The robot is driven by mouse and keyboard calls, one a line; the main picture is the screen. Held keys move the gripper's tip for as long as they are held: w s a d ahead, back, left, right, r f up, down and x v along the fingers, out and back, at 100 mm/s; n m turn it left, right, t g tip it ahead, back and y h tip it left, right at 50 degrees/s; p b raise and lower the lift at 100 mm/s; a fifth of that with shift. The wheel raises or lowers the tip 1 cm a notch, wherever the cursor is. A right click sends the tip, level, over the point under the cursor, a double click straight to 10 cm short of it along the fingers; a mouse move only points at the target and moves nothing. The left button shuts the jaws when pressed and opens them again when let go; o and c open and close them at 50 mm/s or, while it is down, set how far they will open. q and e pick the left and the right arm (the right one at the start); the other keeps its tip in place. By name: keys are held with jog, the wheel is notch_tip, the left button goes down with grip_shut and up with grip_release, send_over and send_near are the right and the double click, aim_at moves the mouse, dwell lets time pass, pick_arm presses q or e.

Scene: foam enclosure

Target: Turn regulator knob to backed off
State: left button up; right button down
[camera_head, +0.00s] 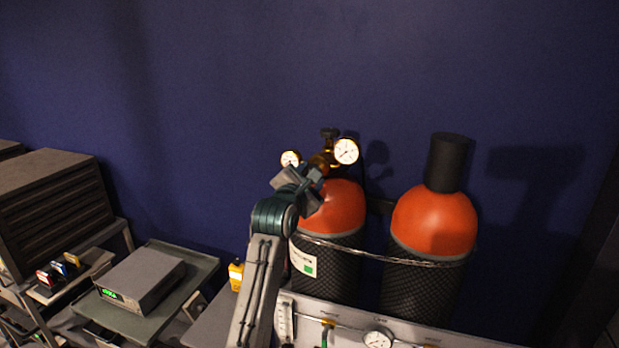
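A brass regulator (321,161) sits on top of the left gas cylinder (333,210), which has an orange shoulder and a dark mesh-covered body. It carries two round white gauges, a larger one (346,151) at right and a smaller one (290,158) at left. A small dark knob-like part (329,133) stands above the brass body. The regulator's adjusting knob is not clearly visible; my gripper covers the lower front. My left gripper (303,182) is right in front of the regulator's lower part. Contact and finger opening cannot be told. My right gripper is out of view.
A second orange-shouldered cylinder (433,221) with a black cap stands at right. A strap (375,252) crosses both cylinders. A panel with a gauge (377,340) is in front below. A grey instrument (141,280) sits on a cart at left. A yellow device (236,275) is beside my arm.

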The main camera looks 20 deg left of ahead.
pick_arm(q)
jog(key=o, duration=1)
jog(key=s+b, duration=0.5)
jog(key=s, duration=0.5)
jog(key=shift+s+a, duration=0.15)
jog(key=shift+s, duration=0.25)
jog(key=shift+f, duration=0.1)
